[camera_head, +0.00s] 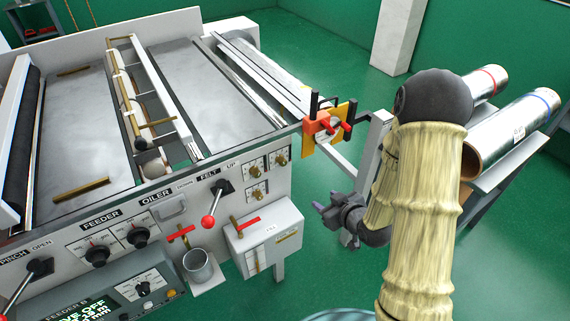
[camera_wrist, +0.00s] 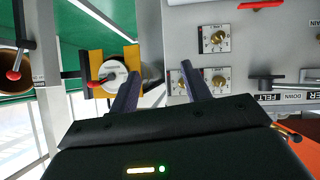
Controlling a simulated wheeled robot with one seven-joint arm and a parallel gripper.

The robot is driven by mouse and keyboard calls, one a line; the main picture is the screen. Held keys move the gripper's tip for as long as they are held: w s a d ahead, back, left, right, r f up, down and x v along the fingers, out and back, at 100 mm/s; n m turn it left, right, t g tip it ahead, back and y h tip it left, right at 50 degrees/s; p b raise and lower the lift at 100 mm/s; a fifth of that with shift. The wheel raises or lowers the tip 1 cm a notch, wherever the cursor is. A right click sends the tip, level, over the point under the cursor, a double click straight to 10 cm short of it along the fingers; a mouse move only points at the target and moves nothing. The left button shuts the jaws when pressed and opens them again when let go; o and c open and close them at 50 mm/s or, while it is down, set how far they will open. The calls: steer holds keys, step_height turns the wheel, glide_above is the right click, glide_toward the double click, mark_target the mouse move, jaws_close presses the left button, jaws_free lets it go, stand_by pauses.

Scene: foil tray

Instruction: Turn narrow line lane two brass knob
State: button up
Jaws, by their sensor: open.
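Several small brass knobs with white dial plates sit on the grey front panel. In the head view one is at the upper left (camera_head: 253,168), one at the upper right (camera_head: 281,157) and one below (camera_head: 257,193). In the wrist view two knobs show clearly, an upper one (camera_wrist: 218,38) and a lower one (camera_wrist: 218,80). Another dial plate lies partly behind a finger. The plate lettering is too small to read, so I cannot tell which is narrow line lane two. My gripper (camera_head: 318,208) is open and empty, apart from the panel; its fingers (camera_wrist: 160,82) show in the wrist view.
A yellow plate with a red-handled clamp (camera_head: 326,125) juts out at the machine's corner. A white box with a red lever (camera_head: 264,236) and a metal cup (camera_head: 197,266) stand below the knobs. A red-balled felt lever (camera_head: 212,206) protrudes left. Foil rolls (camera_head: 512,128) lie at right.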

steer(key=shift+s+a+r+m+t+y+p, duration=0.15)
steer(key=shift+s+a+t+y, duration=0.25)
steer(key=shift+t+y, duration=0.4)
steer(key=shift+s+a+r+m+t+y+p, duration=0.1)
steer(key=shift+s+a+r+t+y, duration=0.3)
steer(key=shift+t+y, duration=0.4)
steer(key=shift+s+a+r+m+t+y+p, duration=0.1)
steer(key=shift+s+a+t+y, duration=0.2)
steer(key=shift+a+t+y, duration=0.35)
steer(key=shift+w+d+f+b, duration=0.1)
steer(key=shift+b, duration=0.2)
steer(key=b, duration=0.5)
glide_toward(284, 164)
steer(key=x, duration=0.9)
steer(key=shift+w+f, duration=0.1)
steer(key=shift+w, duration=0.15)
